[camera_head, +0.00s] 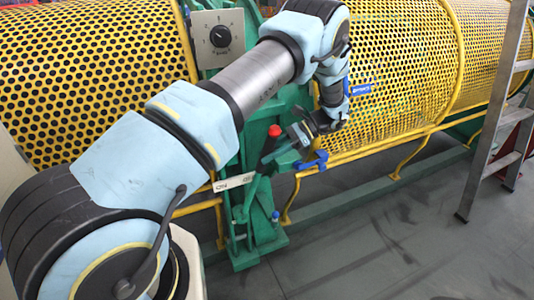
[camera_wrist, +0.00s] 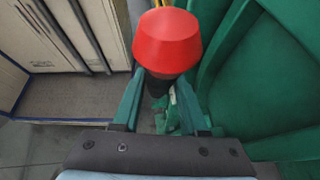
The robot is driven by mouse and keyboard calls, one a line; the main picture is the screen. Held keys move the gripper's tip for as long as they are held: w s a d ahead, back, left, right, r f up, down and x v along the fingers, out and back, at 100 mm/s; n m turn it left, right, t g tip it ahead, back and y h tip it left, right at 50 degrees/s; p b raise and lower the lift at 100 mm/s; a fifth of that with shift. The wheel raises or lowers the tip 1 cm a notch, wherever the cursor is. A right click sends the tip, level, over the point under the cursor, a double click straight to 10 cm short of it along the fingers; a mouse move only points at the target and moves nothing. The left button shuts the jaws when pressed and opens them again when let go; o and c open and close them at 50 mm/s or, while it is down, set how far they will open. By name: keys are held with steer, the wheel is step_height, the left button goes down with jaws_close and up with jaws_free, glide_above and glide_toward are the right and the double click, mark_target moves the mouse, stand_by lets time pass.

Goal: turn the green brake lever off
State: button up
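The brake lever has a red knob (camera_head: 275,131) on top of its green body. The knob fills the upper middle of the wrist view (camera_wrist: 167,42), with a dark stem below it. My gripper (camera_head: 292,136) comes in from the right of the knob in the head view. In the wrist view its two green fingers (camera_wrist: 160,82) are apart, one on each side of the stem. I cannot tell whether they touch it. A white label plate (camera_head: 234,182) with dark lettering sits low on the green stand, left of the lever.
The green stand (camera_head: 255,225) rises from the floor below the lever. A grey dial panel (camera_head: 218,38) is above it. Yellow perforated guards (camera_head: 90,75) lie on both sides. A blue clamp-like part (camera_head: 312,161) is under my gripper. A metal ladder (camera_head: 490,125) stands at the right.

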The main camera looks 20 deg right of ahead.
steer(key=o, duration=0.4)
steer(key=shift+d, duration=0.1)
steer(key=b+v, duration=0.2)
steer(key=v, duration=0.8)
steer(key=shift+d+b, duration=0.35)
steer(key=shift+b, duration=0.05)
steer(key=shift+s+r, duration=0.1)
steer(key=shift+s, duration=0.05)
